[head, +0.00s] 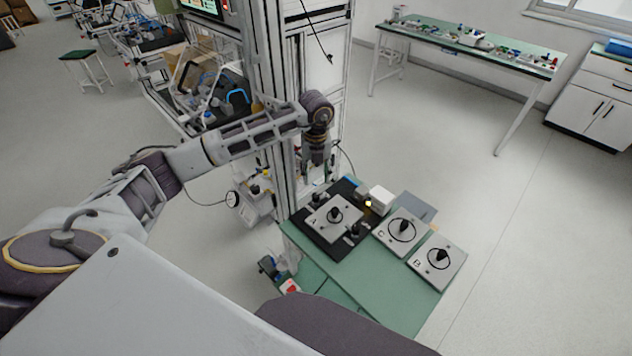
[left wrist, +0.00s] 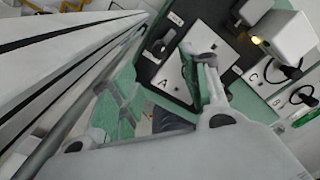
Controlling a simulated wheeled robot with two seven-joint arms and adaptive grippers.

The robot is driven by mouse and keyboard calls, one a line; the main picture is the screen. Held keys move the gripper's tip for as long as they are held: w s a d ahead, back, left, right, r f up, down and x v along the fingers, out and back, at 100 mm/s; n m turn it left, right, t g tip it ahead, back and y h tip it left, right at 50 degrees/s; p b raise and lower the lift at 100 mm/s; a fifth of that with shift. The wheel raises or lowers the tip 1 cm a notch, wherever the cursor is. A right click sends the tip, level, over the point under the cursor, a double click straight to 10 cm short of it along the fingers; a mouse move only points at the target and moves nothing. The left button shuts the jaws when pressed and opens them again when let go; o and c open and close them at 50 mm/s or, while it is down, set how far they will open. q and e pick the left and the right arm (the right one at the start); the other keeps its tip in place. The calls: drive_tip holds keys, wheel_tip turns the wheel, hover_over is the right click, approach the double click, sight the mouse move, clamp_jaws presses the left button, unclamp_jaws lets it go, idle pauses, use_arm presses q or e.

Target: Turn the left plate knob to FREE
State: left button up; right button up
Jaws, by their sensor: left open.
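Grey plate A (head: 320,226) sits on a black base (head: 308,238) at the left end of the green table, with a round black knob (head: 334,214) in its middle. Smaller black clamp knobs stand on the base, one at its left (head: 318,198) and one at its right front (head: 352,232). The left one also shows in the left wrist view (left wrist: 158,50), near a small white label too small to read. My left gripper (head: 317,160) is open and empty, pointing down above the base's back left part, apart from the knobs. My right gripper is not in view.
A white box (head: 380,198) with a lit yellow lamp stands behind. A metal frame column (head: 272,75) rises close behind my left arm. The green table's front (head: 385,290) is clear.

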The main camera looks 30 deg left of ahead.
use_arm(q)
drive_tip(key=shift+r, duration=0.9)
